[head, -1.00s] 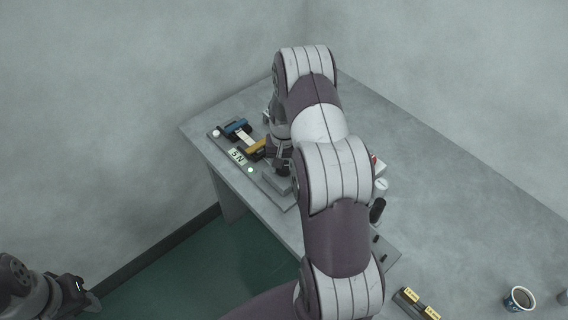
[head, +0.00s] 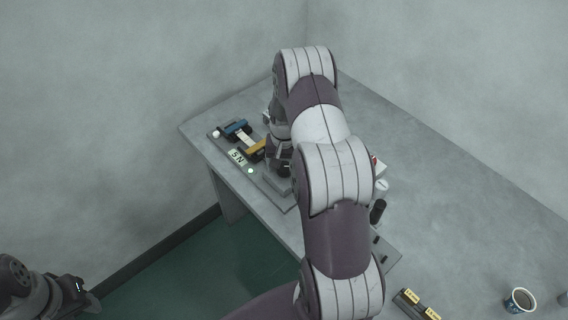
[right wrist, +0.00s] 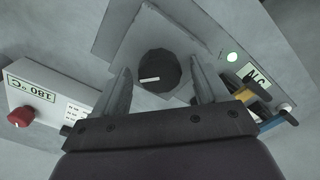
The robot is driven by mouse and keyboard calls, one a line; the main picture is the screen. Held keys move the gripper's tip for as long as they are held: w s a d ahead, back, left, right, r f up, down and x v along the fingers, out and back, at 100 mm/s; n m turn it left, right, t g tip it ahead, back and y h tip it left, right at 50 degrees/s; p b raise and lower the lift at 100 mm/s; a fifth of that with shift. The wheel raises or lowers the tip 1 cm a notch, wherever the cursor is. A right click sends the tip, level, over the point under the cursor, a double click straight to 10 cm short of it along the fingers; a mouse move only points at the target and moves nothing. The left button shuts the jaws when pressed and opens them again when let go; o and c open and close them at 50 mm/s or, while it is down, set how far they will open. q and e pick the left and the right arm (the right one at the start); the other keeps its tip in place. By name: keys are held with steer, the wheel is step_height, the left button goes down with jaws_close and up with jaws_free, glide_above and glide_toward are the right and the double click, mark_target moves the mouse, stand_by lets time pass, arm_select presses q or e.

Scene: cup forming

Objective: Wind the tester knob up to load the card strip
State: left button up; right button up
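The tester (head: 263,187) is a grey base on the far left of the table. It carries a blue clamp (head: 237,127) and a yellow clamp (head: 257,146), with the pale card strip (head: 246,138) between them. A "5 N" display (head: 237,157) and a lit green lamp (head: 251,171) sit beside them. In the right wrist view the black knob (right wrist: 159,71) has a white mark pointing left. My right gripper (right wrist: 161,78) is open, its fingers on either side of the knob with visible gaps. My left gripper (head: 84,296) is far off at lower left, its fingers unclear.
My right arm hides much of the middle.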

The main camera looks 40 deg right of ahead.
mark_target(284, 166)
steer(key=shift+r, duration=0.1)
step_height(284, 166, up, 12)
steer(key=b, duration=0.2)
steer(key=shift+r, duration=0.25)
stand_by(0.9)
